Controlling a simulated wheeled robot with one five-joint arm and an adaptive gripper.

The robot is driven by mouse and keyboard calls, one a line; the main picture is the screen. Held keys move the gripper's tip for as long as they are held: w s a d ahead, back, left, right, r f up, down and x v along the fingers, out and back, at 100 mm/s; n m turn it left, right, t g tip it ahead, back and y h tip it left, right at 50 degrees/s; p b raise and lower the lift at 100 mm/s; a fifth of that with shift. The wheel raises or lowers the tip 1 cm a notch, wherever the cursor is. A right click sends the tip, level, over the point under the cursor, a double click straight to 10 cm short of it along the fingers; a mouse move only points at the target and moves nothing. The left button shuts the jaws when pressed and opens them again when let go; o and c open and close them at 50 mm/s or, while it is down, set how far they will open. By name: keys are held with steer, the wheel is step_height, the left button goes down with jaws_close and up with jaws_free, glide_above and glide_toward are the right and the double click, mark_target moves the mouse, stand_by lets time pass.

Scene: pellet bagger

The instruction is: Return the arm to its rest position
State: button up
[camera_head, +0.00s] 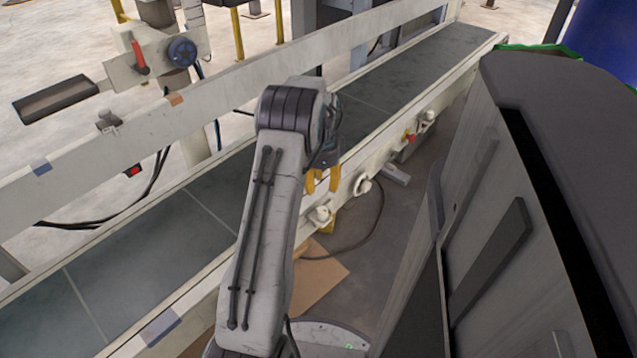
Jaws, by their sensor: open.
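My arm rises from the bottom middle of the head view and bends at a dark-banded joint. My gripper (322,182) hangs down from the far side of that joint, with yellow fingers pointing at the floor. The fingers stand apart and nothing shows between them. In the picture they lie over the near rail of the conveyor (205,204); whether they touch it, I cannot tell. Part of the wrist is hidden behind the arm.
The conveyor runs diagonally past the arm, with knobs (361,186) along its near side. A large grey panelled body fills the right. A cardboard piece (318,277) and a dark cable lie on the floor between. A blue-handwheel unit (182,52) stands at upper left.

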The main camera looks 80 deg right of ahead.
stand_by(0.4)
steer(key=w+a+r+n+t+h+p, duration=0.1)
steer(key=w+a+r+n+p, duration=0.6)
steer(key=w+a+r, duration=0.55)
steer(key=w+a+r+n+p, duration=0.8)
steer(key=w+r, duration=0.6)
steer(key=r, duration=0.4)
steer(key=w+a+r+n+p, duration=0.2)
steer(key=a+r+n+p, duration=0.3)
steer(key=a, duration=0.6)
steer(key=s+a+r+n+p, duration=0.3)
steer(key=a+n, duration=0.1)
steer(key=a, duration=0.2)
steer(key=s+a+r+n+t+p, duration=0.1)
steer(key=s+a+r+n+p, duration=0.1)
steer(key=a+r+n, duration=0.2)
steer(key=s+a+r+n+t+y+p, duration=0.1)
steer(key=s+a+r+n+p, duration=0.2)
steer(key=a, duration=0.6)
steer(key=shift+s+a+r+n+p, duration=0.15)
steer(key=shift+s+r+n+p, duration=0.2)
steer(key=shift+r+n, duration=0.3)
